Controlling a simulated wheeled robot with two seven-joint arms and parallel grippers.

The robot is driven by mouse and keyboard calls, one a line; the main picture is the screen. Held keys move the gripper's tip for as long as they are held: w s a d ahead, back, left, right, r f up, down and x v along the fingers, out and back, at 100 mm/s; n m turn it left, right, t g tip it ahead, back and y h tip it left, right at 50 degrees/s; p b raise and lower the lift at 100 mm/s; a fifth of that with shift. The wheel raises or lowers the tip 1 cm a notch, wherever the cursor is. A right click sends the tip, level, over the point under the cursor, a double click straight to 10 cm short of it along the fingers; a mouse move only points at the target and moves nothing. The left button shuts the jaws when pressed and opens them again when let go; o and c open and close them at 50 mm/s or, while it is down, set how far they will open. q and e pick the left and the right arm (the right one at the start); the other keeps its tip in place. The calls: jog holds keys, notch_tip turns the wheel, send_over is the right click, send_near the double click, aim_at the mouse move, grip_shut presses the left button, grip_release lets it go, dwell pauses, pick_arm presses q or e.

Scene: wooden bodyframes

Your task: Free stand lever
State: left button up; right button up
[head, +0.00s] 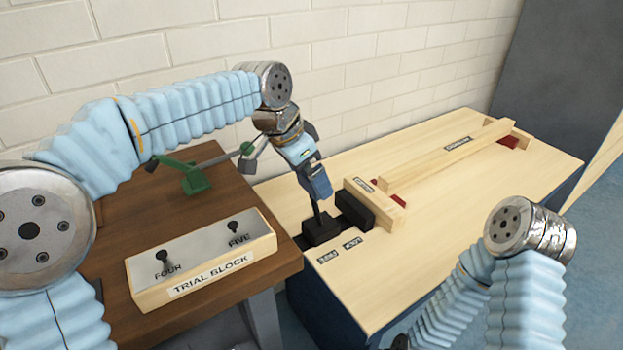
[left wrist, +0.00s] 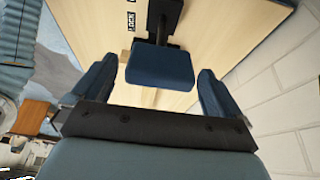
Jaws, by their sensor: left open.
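The stand lever is a dark post with a blue handle (head: 319,183), rising from a black base (head: 322,229) at the left end of the pale bench. My left gripper (head: 304,157) is just above the handle, pointing down at it. In the left wrist view the blue handle (left wrist: 160,66) lies ahead of and between the open left fingers (left wrist: 160,92), with gaps on both sides. Labels FREE (head: 328,256) and LOCK (head: 352,243) are on the bench near the base. My right forearm shows at lower right; its gripper is outside the picture.
A wooden beam (head: 440,158) lies along the pale bench (head: 450,220), beside a black clamp block (head: 354,208). On the brown table (head: 118,212) stand a trial block (head: 205,262) with two small levers and a green-based lever (head: 194,180). A brick wall runs behind.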

pick_arm(q)
jog(key=shift+x, duration=1.25)
